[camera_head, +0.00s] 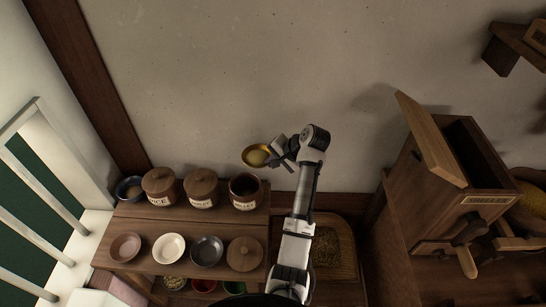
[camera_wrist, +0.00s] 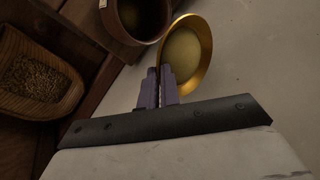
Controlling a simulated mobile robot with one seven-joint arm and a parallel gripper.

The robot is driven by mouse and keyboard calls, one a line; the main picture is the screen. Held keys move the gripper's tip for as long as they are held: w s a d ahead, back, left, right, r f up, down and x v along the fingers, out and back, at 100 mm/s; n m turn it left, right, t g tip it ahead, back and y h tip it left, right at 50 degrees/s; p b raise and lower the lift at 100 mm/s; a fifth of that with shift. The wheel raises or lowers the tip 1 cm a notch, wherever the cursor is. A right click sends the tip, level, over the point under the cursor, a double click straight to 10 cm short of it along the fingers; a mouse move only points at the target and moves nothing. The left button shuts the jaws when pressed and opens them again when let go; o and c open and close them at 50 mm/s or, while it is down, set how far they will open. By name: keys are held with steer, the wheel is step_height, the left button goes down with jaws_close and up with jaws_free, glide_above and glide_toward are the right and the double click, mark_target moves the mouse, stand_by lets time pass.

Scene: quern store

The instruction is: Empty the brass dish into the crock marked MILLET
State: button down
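The brass dish (camera_head: 257,156) is held out to the left of my gripper (camera_head: 287,152), above and behind the shelf's back row. The wrist view shows my gripper (camera_wrist: 160,88) with its fingers close together at the near rim of the brass dish (camera_wrist: 205,40). A paler yellowish fill shows inside the dish. The crock marked MILLET (camera_head: 245,204) stands open at the right end of the back row, its label only partly readable. The dish looks beyond and slightly right of its mouth, not over it. An open brown crock (camera_wrist: 118,22) shows beside the dish in the wrist view.
Two lidded crocks, one marked RICE (camera_head: 159,198) and another (camera_head: 201,202), stand left of the open crock. Several bowls and a loose wooden lid (camera_head: 244,254) sit on the front step. A wooden tray of grain (camera_wrist: 40,105) lies lower down. A wooden mill box (camera_head: 440,190) stands right.

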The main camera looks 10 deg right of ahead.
steer(key=shift+n+t+h, duration=0.3)
steer(key=shift+t+h, duration=0.2)
steer(key=shift+h, duration=0.2)
steer(key=shift+s+a+f, duration=0.15)
steer(key=shift+f, duration=2.4)
steer(key=t+h, duration=0.1)
steer(key=r+n+t+h, duration=0.1)
steer(key=shift+s+a+r+h, duration=0.3)
steer(key=shift+a, duration=0.1)
steer(key=shift+n, duration=0.3)
